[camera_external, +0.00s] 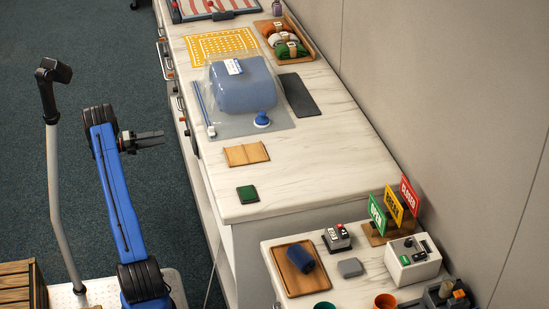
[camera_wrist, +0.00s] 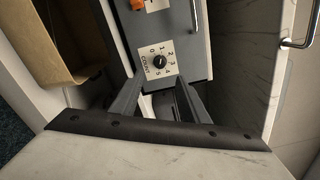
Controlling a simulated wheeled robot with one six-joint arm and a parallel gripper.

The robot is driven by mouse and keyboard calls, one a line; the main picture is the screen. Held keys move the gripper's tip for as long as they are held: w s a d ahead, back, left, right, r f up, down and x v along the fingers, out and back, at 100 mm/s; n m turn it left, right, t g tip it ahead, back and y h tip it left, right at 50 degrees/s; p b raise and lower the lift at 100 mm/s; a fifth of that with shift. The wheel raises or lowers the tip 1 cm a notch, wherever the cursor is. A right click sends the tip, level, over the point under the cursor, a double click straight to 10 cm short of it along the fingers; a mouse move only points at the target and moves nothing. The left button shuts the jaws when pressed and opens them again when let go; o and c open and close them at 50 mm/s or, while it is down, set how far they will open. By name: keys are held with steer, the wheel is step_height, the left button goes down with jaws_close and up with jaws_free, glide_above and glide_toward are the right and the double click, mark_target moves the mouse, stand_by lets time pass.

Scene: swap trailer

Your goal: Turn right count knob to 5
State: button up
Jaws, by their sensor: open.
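In the wrist view a round black count knob (camera_wrist: 160,61) sits on a pale square dial plate marked COUNT, with the numbers 0 to 5 around it. The plate is on a dark grey panel. The knob's pointer is too small to read, and I cannot tell from this view whether it is the right-hand knob. My gripper (camera_wrist: 159,84) is open and empty. Its two fingers reach toward the lower part of the plate, one on each side, apart from the knob. In the external view my gripper (camera_external: 150,139) points at the front of the long counter.
An orange part (camera_wrist: 137,4) shows above the dial. A metal handle (camera_wrist: 300,35) is at the right and a tan open box (camera_wrist: 65,45) at the left. The marble-topped counter (camera_external: 310,160) holds a blue-grey covered object (camera_external: 240,88).

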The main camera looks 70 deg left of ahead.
mark_target(187, 133)
steer(key=w, duration=1)
jaws_close()
